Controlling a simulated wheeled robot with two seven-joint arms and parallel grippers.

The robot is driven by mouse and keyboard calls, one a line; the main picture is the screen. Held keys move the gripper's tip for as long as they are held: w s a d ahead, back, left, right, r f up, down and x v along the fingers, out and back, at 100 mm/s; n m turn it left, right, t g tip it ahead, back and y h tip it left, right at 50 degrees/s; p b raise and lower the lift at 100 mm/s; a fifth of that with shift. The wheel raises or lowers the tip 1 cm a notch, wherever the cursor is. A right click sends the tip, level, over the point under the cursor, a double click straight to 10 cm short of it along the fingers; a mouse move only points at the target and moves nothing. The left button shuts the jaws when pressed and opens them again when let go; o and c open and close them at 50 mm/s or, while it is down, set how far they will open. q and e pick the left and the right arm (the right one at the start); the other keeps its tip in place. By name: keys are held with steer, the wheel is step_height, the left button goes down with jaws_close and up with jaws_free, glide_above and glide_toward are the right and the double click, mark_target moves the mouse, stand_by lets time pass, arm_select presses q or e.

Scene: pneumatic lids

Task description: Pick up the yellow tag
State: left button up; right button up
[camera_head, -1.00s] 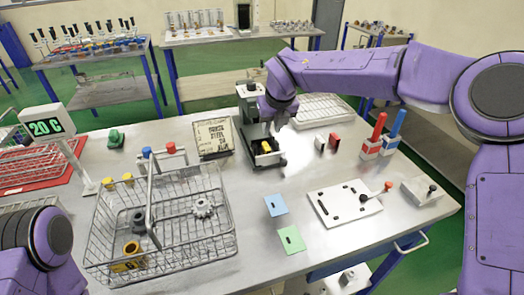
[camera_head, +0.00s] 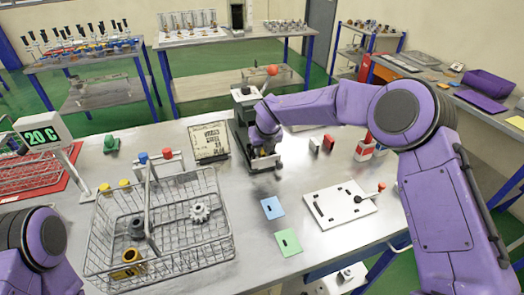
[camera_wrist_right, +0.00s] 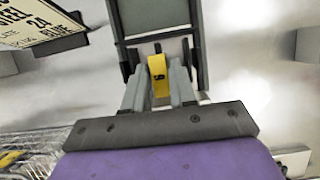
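The yellow tag (camera_wrist_right: 158,75) shows in the right wrist view, upright between the fingertips of my right gripper (camera_wrist_right: 160,85). The fingers flank it closely on both sides; whether they press on it is unclear. In the head view my right gripper (camera_head: 265,151) points down into the grey press-like device (camera_head: 242,128) at the table's middle back. There the gripper largely hides the tag and the device's dark tray. Of my left arm only a purple part shows at the lower left; its gripper is out of view.
A printed sign plate (camera_head: 209,143) stands just left of the device. A wire basket (camera_head: 160,265) with parts fills the left front. Small red and white blocks (camera_head: 328,143) stand to the right. Blue (camera_head: 272,208) and green (camera_head: 288,243) cards and a white plate (camera_head: 340,205) lie in front.

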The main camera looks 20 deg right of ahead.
steer(key=shift+s, duration=0.1)
jaws_close()
steer(key=shift+r, duration=0.1)
